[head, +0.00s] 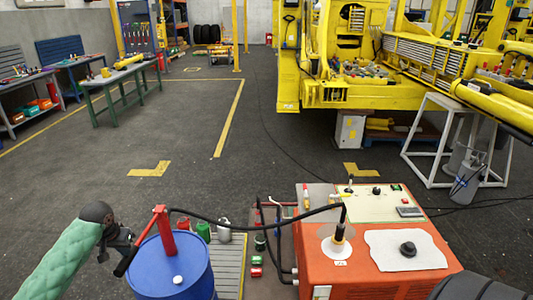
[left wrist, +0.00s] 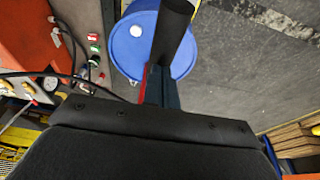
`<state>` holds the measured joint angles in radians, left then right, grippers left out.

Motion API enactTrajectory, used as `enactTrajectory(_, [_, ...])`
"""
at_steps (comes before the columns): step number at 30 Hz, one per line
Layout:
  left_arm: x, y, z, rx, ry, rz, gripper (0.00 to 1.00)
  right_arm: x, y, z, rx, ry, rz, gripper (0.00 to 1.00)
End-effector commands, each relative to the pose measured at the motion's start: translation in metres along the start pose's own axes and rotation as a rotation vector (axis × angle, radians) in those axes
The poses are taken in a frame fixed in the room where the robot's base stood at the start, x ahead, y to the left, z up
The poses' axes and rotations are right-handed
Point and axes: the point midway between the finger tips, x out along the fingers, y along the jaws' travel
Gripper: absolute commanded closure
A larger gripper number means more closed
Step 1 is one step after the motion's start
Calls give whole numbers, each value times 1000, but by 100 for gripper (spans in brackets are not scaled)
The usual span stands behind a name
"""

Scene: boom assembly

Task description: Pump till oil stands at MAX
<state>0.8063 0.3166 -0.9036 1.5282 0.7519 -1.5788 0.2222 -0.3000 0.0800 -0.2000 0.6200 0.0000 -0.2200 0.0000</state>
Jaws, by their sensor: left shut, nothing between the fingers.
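A blue drum (head: 175,272) stands at the front left, with a red hand pump (head: 163,222) upright on its lid. The pump's black-gripped lever (head: 126,262) points down and left. My left gripper (head: 128,246) is shut and empty, close beside the lever; I cannot tell whether it touches. In the left wrist view the drum (left wrist: 135,45) lies beyond the black lever (left wrist: 173,35). A black hose (head: 255,223) runs from the pump to a nozzle (head: 339,236) at the orange tank unit (head: 375,278). No oil level or MAX mark is readable. My right gripper is out of view.
A yellow boom machine (head: 340,95) fills the back right. The dark floor (head: 200,120) at the centre left is clear.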

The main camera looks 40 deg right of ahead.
Motion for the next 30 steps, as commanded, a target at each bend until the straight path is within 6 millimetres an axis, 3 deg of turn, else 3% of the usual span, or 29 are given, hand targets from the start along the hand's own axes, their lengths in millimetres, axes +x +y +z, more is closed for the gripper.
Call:
enactTrajectory(26, [85,1,22,0,-2,1,100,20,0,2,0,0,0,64])
enactTrajectory(30, [76,0,20,0,-1,0,100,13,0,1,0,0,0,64])
